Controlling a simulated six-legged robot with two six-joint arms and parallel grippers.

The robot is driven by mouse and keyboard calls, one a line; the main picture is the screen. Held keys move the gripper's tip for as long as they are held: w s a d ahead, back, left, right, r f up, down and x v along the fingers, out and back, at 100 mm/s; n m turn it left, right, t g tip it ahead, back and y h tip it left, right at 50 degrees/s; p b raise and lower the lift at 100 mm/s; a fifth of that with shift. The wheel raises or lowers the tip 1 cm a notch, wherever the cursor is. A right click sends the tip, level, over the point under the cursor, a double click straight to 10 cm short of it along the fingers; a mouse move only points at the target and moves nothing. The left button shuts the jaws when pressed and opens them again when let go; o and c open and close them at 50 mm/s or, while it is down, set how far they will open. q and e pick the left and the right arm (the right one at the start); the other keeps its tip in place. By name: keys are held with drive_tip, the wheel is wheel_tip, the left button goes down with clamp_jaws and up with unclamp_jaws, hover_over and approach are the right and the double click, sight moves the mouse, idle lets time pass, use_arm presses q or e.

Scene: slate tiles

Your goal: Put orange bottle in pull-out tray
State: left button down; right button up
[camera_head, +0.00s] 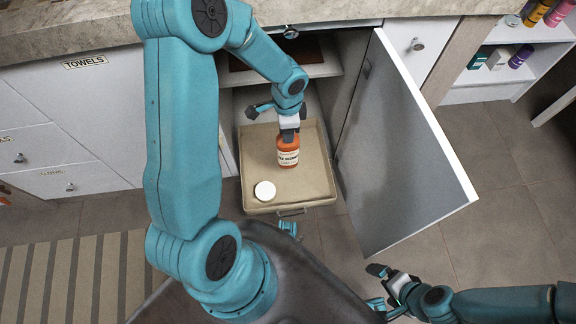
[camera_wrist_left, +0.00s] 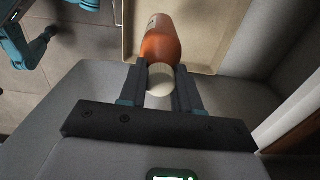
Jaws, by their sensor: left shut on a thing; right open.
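The orange bottle (camera_head: 288,152) has a pale label and appears upright over the beige pull-out tray (camera_head: 322,190). I cannot tell whether its base touches the tray floor. My left gripper (camera_head: 289,133) reaches down from above and is shut on the bottle's top end. In the left wrist view, the fingers (camera_wrist_left: 160,88) close around the white cap of the orange bottle (camera_wrist_left: 162,42), with the tray (camera_wrist_left: 222,30) beyond it. My right gripper (camera_head: 384,284) is open and empty at the lower right, away from the tray.
A round white item (camera_head: 264,191) sits in the tray's front left corner. An open cabinet door (camera_head: 405,150) stands right of the tray. White drawers (camera_head: 60,160) are at left, a shelf (camera_head: 500,75) with bottles at upper right. Tiled floor at right is clear.

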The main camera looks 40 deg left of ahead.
use_arm(q)
drive_tip(key=shift+w+a+r, duration=0.2)
drive_tip(key=shift+w+r, duration=0.05)
drive_tip(key=shift+r, duration=0.05)
drive_tip(key=shift+s+a+r, duration=0.1)
drive_tip(key=shift+a+r, duration=0.1)
drive_tip(key=shift+r, duration=0.1)
wheel_tip(320, 180, down, 15)
drive_tip(key=b, duration=0.6)
drive_tip(key=shift+a+r, duration=0.1)
drive_tip(key=shift+r, duration=0.05)
wheel_tip(320, 180, down, 6)
drive_tip(key=b, duration=0.2)
drive_tip(key=shift+r+b, duration=0.25)
drive_tip(key=shift+b, duration=0.05)
drive_tip(key=shift+r, duration=0.1)
drive_tip(key=shift+f, duration=0.2)
drive_tip(key=c, duration=0.8)
unclamp_jaws()
drive_tip(key=shift+r, duration=0.15)
